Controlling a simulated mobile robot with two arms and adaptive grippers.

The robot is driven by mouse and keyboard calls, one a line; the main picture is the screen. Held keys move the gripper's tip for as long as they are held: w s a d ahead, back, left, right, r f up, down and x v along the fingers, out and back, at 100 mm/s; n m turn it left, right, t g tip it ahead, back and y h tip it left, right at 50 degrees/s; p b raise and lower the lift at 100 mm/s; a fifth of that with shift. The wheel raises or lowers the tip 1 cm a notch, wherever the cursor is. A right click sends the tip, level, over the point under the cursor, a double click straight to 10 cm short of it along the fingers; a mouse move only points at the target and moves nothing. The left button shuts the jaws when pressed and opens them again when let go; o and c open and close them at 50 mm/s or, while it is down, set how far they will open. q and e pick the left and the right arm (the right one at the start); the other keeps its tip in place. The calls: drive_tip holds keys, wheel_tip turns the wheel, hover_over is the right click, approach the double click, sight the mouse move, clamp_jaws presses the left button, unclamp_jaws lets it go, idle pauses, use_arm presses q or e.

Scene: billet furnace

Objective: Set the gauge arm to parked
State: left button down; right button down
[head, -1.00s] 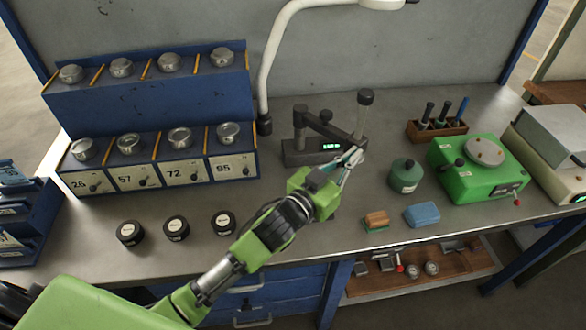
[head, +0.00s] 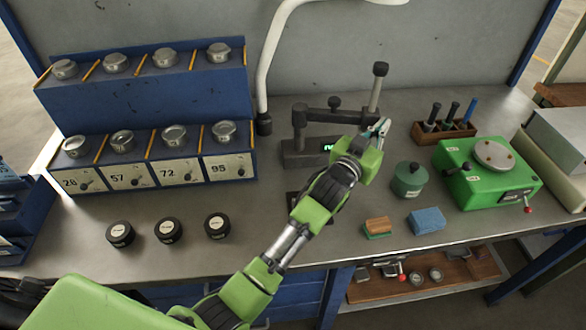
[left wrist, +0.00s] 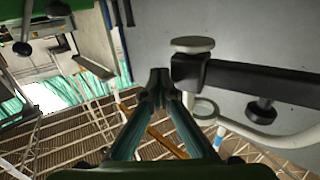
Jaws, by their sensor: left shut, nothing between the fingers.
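The gauge stand has a dark base (head: 305,153) with a green display, partly hidden by my left gripper. Its dark gauge arm (head: 350,116) reaches right from a post at the left, with a small knob on top. A tall grey rod with a black cap (head: 378,82) rises at its right end. In the left wrist view the gauge arm (left wrist: 265,80) runs in from the right, ending at a pale round disc. My left gripper (head: 380,127) is shut and empty at the arm's right end; its fingertips (left wrist: 160,76) are close beside it. Whether they touch is unclear.
A green round pot (head: 408,180), an orange-brown block (head: 377,227) and a blue block (head: 426,221) sit in front. A green instrument (head: 485,180) and wooden tool holder (head: 443,131) stand right. A white lamp arm (head: 266,70) rises behind. Several black pucks lie left.

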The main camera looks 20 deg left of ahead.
sight(380, 115)
use_arm(q)
drive_tip(key=shift+w+a+b, duration=0.25)
drive_tip(key=shift+w+b, duration=0.05)
drive_tip(key=shift+w, duration=0.95)
drive_tip(key=shift+w+a+b, duration=0.2)
drive_tip(key=shift+w+b, duration=0.1)
drive_tip(key=shift+w, duration=0.9)
